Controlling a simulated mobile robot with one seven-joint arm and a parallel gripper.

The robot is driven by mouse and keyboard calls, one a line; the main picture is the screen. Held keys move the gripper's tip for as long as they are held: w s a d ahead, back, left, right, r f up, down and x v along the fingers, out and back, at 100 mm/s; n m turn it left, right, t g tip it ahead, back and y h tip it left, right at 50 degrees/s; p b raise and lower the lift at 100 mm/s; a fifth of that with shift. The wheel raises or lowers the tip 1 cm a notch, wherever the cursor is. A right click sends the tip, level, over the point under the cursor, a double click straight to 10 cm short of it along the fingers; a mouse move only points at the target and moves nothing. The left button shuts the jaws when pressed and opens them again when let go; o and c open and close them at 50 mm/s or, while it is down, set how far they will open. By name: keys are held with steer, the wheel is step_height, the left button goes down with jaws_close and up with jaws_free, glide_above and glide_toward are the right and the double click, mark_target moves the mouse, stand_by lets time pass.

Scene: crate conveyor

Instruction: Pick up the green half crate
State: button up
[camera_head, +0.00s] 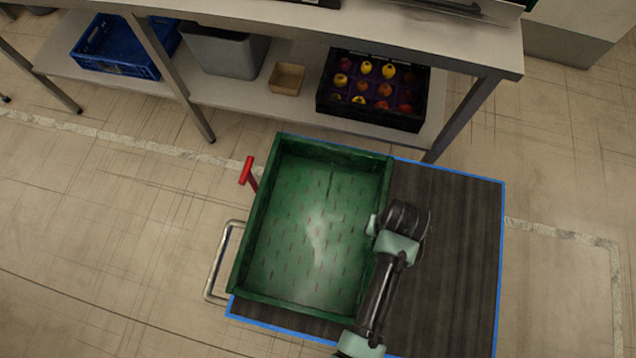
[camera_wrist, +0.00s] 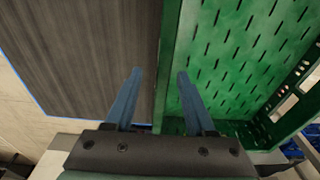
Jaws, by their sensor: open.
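The green half crate (camera_head: 262,205) is empty, with a slotted floor, and sits on the left part of a dark, blue-edged platform (camera_head: 450,250). In the head view my arm reaches up from the bottom to the crate's right long wall, and my fingertips are hidden there. In the wrist view my gripper (camera_wrist: 160,74) is open, with two blue fingers. One finger is over the dark platform and the other over the crate's inside, with the green crate's wall (camera_wrist: 169,45) running between them. I cannot tell whether either finger touches the wall.
A metal table (camera_head: 440,40) stands behind the platform. Its lower shelf holds a blue crate (camera_head: 112,68), a grey bin (camera_head: 225,52), a small tan box (camera_head: 287,78) and a dark fruit crate (camera_head: 362,112). A red handle (camera_head: 247,170) and a metal rail (camera_head: 218,262) stand left of the green crate.

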steer(key=f, duration=0.5)
steer(key=shift+w+a+b, duration=0.15)
steer(key=shift+w+b, duration=0.05)
steer(key=shift+b, duration=0.1)
steer(key=shift+c, duration=0.2)
jaws_close()
steer(key=shift+r, duration=0.1)
stand_by(0.8)
